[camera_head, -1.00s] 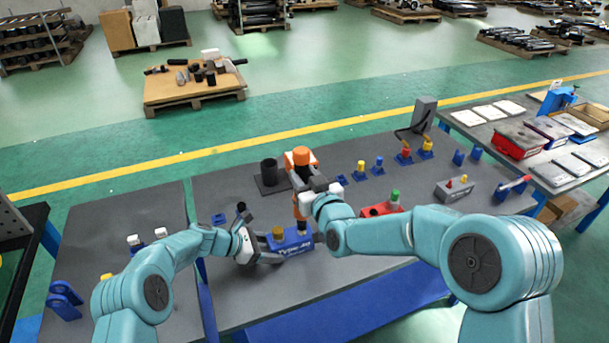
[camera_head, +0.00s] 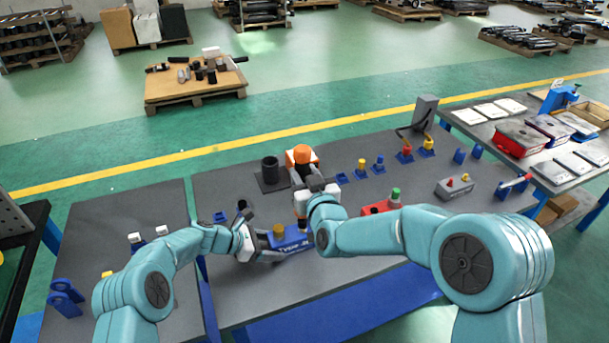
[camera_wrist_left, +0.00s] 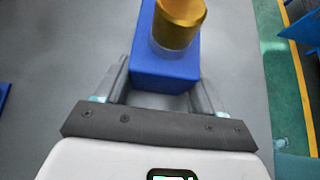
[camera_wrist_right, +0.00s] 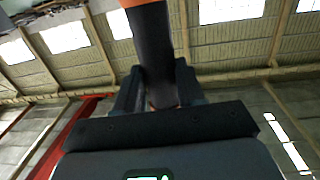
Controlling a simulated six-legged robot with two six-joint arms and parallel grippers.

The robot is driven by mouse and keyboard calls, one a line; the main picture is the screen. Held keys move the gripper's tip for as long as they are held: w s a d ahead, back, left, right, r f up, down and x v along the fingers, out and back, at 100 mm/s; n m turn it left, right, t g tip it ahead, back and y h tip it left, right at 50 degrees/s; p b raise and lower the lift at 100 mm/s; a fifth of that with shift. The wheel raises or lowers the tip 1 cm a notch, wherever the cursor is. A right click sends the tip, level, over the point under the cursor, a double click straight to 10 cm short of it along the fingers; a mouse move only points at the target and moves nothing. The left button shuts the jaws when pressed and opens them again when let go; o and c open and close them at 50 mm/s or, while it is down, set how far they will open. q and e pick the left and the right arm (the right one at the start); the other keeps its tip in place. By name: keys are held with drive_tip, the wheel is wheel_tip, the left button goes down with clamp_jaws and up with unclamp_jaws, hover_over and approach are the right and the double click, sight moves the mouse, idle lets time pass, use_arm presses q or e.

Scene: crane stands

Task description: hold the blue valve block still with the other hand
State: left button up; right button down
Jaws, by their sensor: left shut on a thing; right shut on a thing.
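The blue valve block (camera_head: 292,241), with white lettering, lies on the grey bench. Its brass-coloured cap (camera_head: 278,230) stands up near its left end. My left gripper (camera_head: 264,250) is shut on the block's left end; in the left wrist view the fingers lie on both sides of the blue block (camera_wrist_left: 165,75), below the gold cap (camera_wrist_left: 179,22). My right gripper (camera_head: 308,195) is above the block's right part, shut on an orange and black tool (camera_head: 301,156). In the right wrist view the tool's black grip (camera_wrist_right: 153,55) stands between the fingers. The tool's lower end is mostly hidden.
A black cup-like holder (camera_head: 270,172) stands behind the block. A red block with a green cap (camera_head: 377,207) lies to the right, near my right arm. Several small coloured fittings (camera_head: 361,168) stand along the back.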

sight(305, 162)
drive_tip(key=shift+f, duration=0.75)
idle(1.0)
use_arm(q)
drive_tip(key=shift+r, duration=0.15)
use_arm(e)
drive_tip(key=shift+f, duration=0.3)
idle(2.2)
drive_tip(key=shift+r, duration=2.95)
use_arm(q)
drive_tip(key=o, duration=1.3)
drive_tip(key=shift+o, duration=0.2)
